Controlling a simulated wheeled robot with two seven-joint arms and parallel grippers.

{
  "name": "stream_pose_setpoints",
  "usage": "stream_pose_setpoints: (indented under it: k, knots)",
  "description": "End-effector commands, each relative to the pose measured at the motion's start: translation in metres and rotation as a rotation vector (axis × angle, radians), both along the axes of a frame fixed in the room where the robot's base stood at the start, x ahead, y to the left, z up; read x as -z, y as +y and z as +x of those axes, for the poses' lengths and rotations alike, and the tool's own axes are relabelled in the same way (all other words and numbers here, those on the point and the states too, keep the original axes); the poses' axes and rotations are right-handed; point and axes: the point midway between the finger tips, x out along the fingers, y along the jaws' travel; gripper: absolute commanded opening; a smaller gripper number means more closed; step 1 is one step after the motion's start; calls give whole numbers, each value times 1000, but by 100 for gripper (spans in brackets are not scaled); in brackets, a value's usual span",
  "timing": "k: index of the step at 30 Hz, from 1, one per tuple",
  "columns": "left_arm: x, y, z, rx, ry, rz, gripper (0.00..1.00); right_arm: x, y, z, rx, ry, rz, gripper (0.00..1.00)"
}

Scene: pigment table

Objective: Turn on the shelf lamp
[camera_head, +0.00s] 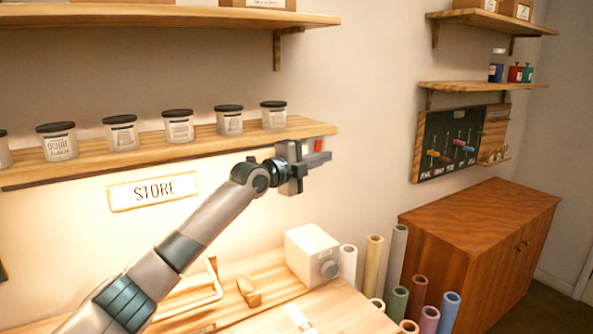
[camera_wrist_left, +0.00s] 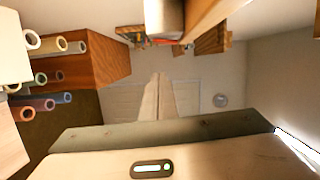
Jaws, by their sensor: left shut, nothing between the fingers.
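The lower wall shelf (camera_head: 200,148) carries several dark-lidded jars. The wall below it, around the STORE sign, is brightly lit in warm light; the lamp body itself is not clearly seen. A small red switch-like part (camera_head: 318,146) shows at the shelf's right end. My left gripper (camera_head: 322,159) is shut and empty, right by this red part, its fingers pointing right. I cannot tell whether they touch it. In the left wrist view the closed fingers (camera_wrist_left: 158,100) show in the middle, with a wooden shelf edge (camera_wrist_left: 215,14) above. My right gripper is not in view.
Below stand a white box with a dial (camera_head: 312,256) on the wooden table (camera_head: 345,310) and several coloured rolls (camera_head: 373,262). A wooden cabinet (camera_head: 470,245) stands at the right, under a tool board (camera_head: 455,145). An upper shelf (camera_head: 170,17) hangs above; the air right of the gripper is free.

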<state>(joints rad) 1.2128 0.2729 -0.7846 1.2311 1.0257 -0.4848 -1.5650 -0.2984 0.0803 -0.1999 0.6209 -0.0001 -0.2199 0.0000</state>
Motion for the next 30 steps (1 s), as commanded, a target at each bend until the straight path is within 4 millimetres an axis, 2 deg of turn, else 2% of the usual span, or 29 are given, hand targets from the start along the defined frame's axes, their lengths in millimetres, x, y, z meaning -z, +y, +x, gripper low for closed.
stream_pose_setpoints:
  k: [6,15,18,24,30]
  knots:
    - [5,20,-20,-2,-2,2,0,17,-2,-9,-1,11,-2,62]
    - [6,49,-56,-2,-2,2,0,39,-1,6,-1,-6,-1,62]
    - [5,57,-65,-1,-2,1,0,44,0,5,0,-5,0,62]
    - [4,65,-75,-2,0,2,0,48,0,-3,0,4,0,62]
    - [3,65,-76,-1,1,1,0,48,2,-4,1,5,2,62]
